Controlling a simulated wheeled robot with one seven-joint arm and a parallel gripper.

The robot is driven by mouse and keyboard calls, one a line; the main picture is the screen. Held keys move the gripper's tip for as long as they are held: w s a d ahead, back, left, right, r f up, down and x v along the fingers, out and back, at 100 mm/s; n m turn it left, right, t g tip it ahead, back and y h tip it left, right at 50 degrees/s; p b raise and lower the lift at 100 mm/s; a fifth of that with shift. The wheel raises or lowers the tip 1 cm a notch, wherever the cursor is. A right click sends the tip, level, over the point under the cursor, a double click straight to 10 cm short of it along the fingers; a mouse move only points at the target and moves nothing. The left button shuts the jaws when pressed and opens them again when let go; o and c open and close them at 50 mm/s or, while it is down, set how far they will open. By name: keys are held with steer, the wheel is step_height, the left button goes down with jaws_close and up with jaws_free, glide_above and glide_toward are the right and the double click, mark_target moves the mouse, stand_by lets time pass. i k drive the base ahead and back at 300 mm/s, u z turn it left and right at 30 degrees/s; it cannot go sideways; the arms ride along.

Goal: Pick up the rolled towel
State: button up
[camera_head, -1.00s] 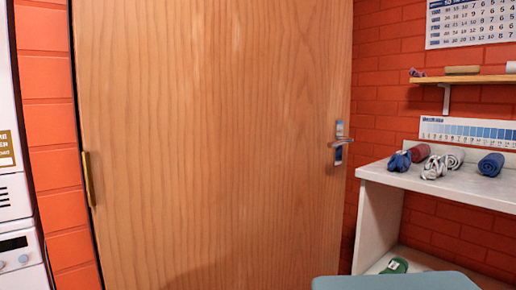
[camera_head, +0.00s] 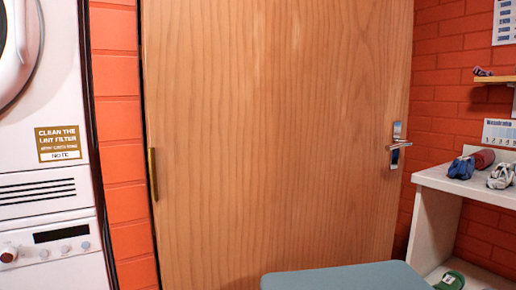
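Several rolled cloths lie on the white shelf unit (camera_head: 440,180) at the right edge of the head view. A blue bundle (camera_head: 460,168) lies at its left end. A dark red roll (camera_head: 482,158) lies behind it. A white and grey bundle (camera_head: 501,176) lies to the right, near the picture's edge. A green roll (camera_head: 451,281) lies on the lower level, partly cut off by the bottom edge. I cannot tell which one is the task's rolled towel. My gripper is not in view.
A closed wooden door (camera_head: 270,140) with a metal handle (camera_head: 397,146) fills the middle. A white machine (camera_head: 45,200) with a lint filter sign stands at the left. A small wooden wall shelf (camera_head: 498,79) hangs above the white unit. The walls are orange brick.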

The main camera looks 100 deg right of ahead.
mark_target(483, 158)
steer(key=i, duration=0.75)
steer(key=z, duration=5.15)
steer(key=i, duration=0.5)
steer(key=z, duration=0.05)
